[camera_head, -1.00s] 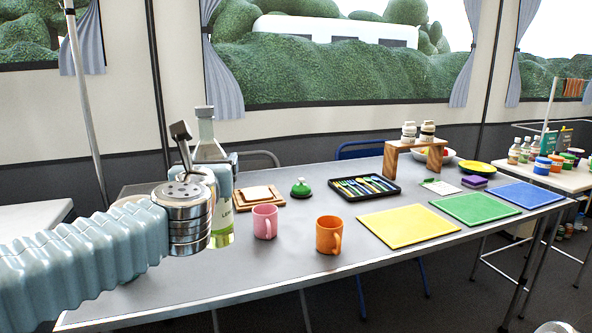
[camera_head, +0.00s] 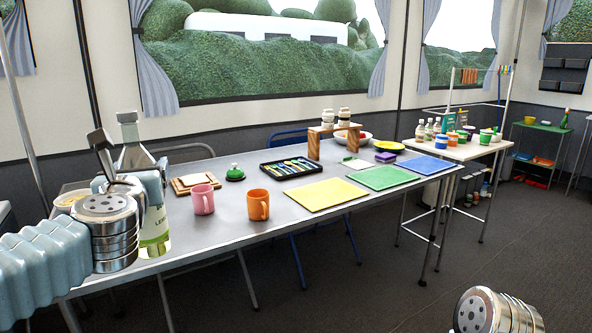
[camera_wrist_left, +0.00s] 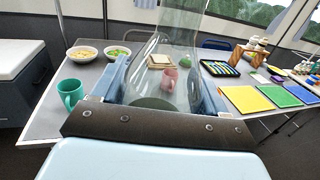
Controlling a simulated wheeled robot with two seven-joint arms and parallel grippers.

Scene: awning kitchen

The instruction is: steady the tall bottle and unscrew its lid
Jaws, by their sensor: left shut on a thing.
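A pink mug (camera_head: 203,199) and an orange mug (camera_head: 258,205) stand right of the bottle. A teal mug (camera_wrist_left: 70,93) and two bowls (camera_wrist_left: 82,55) are nearby. A cutlery tray (camera_head: 290,167) and coloured mats (camera_head: 326,193) lie further right.

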